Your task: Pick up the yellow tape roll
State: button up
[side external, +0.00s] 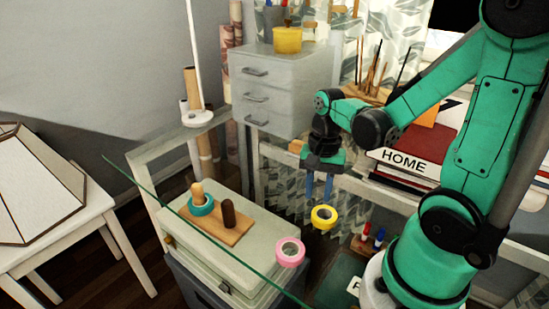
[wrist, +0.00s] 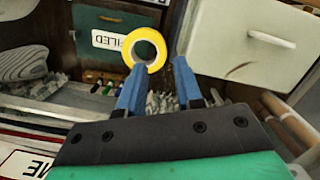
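The yellow tape roll (side external: 323,224) lies flat on what looks like a clear glass tabletop, with its hole facing up. It also shows in the wrist view (wrist: 129,47), just beyond my fingertips and nearer the left finger. My gripper (side external: 319,196) points down with its two blue fingers apart, slightly above and behind the roll in the side view. In the wrist view my gripper (wrist: 159,72) is open with nothing held between the fingers. I cannot tell the exact gap between fingertips and roll.
A pink tape roll (side external: 290,262) lies nearby at the lower left. A wooden board (side external: 232,234) carries two pegs, the lighter one with a teal roll (side external: 203,210) around it. A grey drawer unit (side external: 285,85) stands behind; books (side external: 410,160) are at right. The glass has a green edge (side external: 150,194).

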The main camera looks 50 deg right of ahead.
aim_at(315, 212)
jog(key=shift+s+a+f, duration=0.1)
jog(key=shift+a+f, duration=0.05)
jog(key=shift+f, duration=1.05)
jog(key=shift+a+f, duration=0.15)
jog(key=shift+f, duration=1)
grip_shut()
